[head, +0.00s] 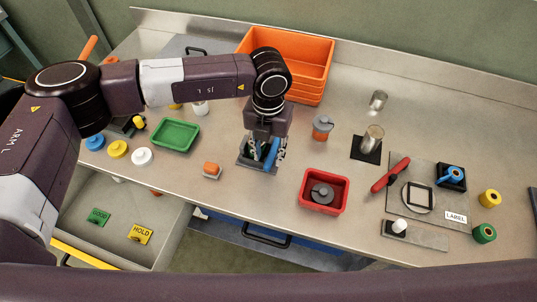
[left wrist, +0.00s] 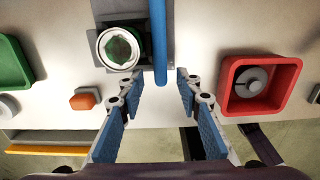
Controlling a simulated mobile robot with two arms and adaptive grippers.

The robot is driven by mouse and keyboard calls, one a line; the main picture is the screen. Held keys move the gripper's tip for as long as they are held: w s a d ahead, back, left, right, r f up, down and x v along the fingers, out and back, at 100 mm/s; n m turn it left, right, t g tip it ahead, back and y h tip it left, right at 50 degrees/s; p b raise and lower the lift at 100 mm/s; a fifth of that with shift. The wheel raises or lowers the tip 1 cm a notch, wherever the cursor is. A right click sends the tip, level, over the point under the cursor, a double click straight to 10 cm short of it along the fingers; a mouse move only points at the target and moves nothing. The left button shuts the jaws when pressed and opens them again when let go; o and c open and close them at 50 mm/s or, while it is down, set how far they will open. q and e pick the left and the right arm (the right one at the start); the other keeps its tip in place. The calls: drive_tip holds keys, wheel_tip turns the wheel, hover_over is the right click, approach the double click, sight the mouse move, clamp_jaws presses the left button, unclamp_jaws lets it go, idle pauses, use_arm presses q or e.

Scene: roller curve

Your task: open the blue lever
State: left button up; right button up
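A blue lever (head: 271,153) stands on a grey base plate (head: 243,159) in the middle of the bench. In the left wrist view the lever (left wrist: 159,42) is a straight blue bar beside a round fitting with a green window (left wrist: 119,48). My left gripper (head: 268,150) points down over it, open, with one finger on either side of the lever. In the left wrist view the gripper (left wrist: 159,78) shows a gap between each fingertip and the bar. The lever's far end is cut off there. My right gripper is not in view.
An orange-topped block (head: 211,169) and a green tray (head: 175,135) lie left of the lever. A red bin (head: 304,193) is to the right, orange crates (head: 310,75) behind. A black block with a blue handle (head: 450,174) sits far right. An open drawer (head: 120,235) is front left.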

use_arm(q)
drive_tip(key=shift+f+p, duration=0.3)
drive_tip(key=shift+f, duration=1.1)
clamp_jaws()
